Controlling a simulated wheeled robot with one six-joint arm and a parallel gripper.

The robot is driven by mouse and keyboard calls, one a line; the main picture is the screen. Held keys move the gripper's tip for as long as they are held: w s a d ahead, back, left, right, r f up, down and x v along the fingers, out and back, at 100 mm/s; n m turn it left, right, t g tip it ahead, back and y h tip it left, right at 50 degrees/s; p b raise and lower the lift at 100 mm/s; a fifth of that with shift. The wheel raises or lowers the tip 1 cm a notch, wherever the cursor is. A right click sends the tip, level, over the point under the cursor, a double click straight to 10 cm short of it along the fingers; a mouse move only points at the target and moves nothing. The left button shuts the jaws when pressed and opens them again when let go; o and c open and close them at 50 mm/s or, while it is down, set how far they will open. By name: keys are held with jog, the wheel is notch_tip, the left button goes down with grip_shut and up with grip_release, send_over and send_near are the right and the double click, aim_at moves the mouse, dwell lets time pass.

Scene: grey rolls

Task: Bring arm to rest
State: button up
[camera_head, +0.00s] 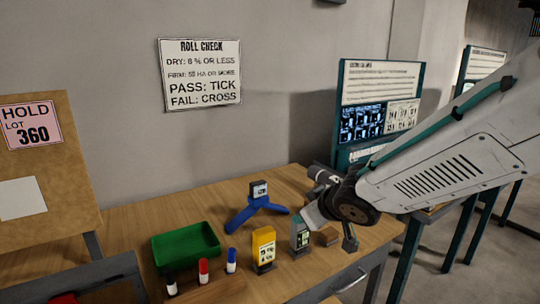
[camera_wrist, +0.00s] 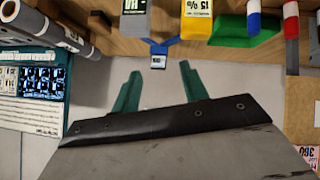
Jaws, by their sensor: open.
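My gripper (camera_wrist: 157,88) shows in the wrist view with its two teal fingers spread apart and nothing between them. Beyond the fingertips, a blue three-legged stand (camera_wrist: 158,47) with a small display shows at the top middle. In the head view my arm reaches in from the right over the wooden table (camera_head: 130,222). Its wrist end hangs over the table's right part, near the grey-green handheld meter (camera_head: 300,236). The fingers cannot be clearly made out there. Grey rolls (camera_wrist: 38,24) show at the upper left of the wrist view.
The blue stand (camera_head: 258,208) is mid-table. A green tray (camera_head: 186,246), a yellow meter (camera_head: 263,247) and black, red and blue markers (camera_head: 203,270) stand near the front edge. A HOLD board (camera_head: 45,170) is at left, a display board (camera_head: 376,110) behind my arm.

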jog(key=s+d+r+m+g+h, duration=0.1)
jog(key=s+d+r+m+h, duration=0.15)
jog(key=d, duration=0.35)
jog(key=s+d+r+m+h, duration=0.1)
jog(key=s+d+h, duration=0.15)
jog(key=d, duration=0.25)
jog(key=s+d+m+g, duration=0.2)
jog(key=s+d+g, duration=0.1)
jog(key=s, duration=0.9)
jog(key=s+d+r+m+g+y, duration=0.1)
jog(key=s+d+m+g, duration=0.1)
jog(key=s, duration=1)
jog(key=shift+s+d+m+g, duration=0.25)
jog(key=shift+d+m+g, duration=0.1)
jog(key=shift+d+g, duration=0.55)
